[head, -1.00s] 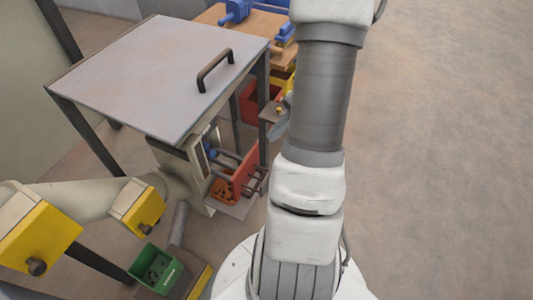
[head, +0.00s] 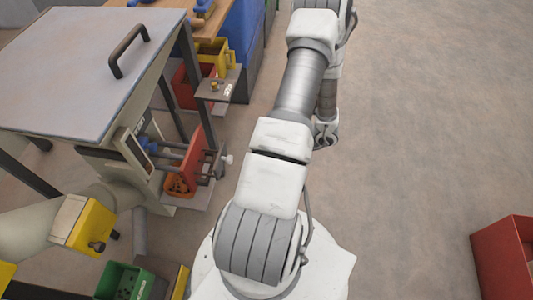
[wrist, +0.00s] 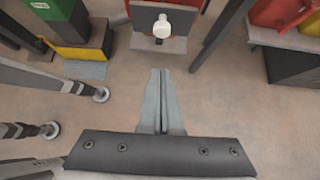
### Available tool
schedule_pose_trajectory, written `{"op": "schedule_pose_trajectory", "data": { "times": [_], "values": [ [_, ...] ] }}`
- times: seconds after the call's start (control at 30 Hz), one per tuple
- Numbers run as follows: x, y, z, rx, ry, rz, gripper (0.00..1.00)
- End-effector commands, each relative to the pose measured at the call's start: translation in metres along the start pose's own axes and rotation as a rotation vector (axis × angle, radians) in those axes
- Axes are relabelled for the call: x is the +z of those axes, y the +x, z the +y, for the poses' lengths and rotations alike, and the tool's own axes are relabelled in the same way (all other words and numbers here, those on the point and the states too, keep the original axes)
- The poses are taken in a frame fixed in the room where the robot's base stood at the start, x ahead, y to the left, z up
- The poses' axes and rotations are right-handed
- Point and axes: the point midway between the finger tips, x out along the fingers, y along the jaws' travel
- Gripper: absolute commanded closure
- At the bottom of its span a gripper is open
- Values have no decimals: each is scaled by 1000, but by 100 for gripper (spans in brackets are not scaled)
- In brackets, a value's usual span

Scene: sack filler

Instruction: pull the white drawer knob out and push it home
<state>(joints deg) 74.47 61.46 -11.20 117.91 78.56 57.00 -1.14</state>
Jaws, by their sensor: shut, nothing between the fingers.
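The white knob (head: 227,159) sticks out on the right side of the machine under the grey tabletop, on a small grey front plate beside an orange-red panel (head: 187,160). Rods run from the machine body to this front. How far out the drawer stands I cannot tell. In the wrist view the knob (wrist: 162,25) is near the top middle, in front of a grey plate. My gripper (wrist: 160,74) is shut and empty, its fingertips pointing towards the knob with a gap between. In the head view the fingers are not clearly seen.
The grey tabletop (head: 75,65) with a dark handle overhangs the machine. A small shelf (head: 219,84) juts out behind the knob. A green bin (head: 122,281) and a yellow box (head: 84,224) are at lower left. A red crate (head: 505,255) is at right. Open floor lies between.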

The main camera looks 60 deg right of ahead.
Motion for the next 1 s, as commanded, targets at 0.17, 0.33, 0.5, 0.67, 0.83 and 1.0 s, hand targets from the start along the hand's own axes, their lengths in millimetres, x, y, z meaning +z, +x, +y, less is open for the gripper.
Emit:
{"op": "schedule_pose_trajectory", "data": {
  "times": [0.17, 0.33, 0.5, 0.67, 0.83, 1.0],
  "values": [
    [-2, 43, 1, 4, -2, -1, 100],
    [9, 70, 0, 3, -4, -1, 100],
    [22, 83, 0, 1, -3, 0, 100],
    [27, 88, 0, 1, -3, 0, 100],
    [28, 88, 0, 1, -2, 0, 100],
    [29, 90, 0, 2, -3, 0, 100]
  ]
}}
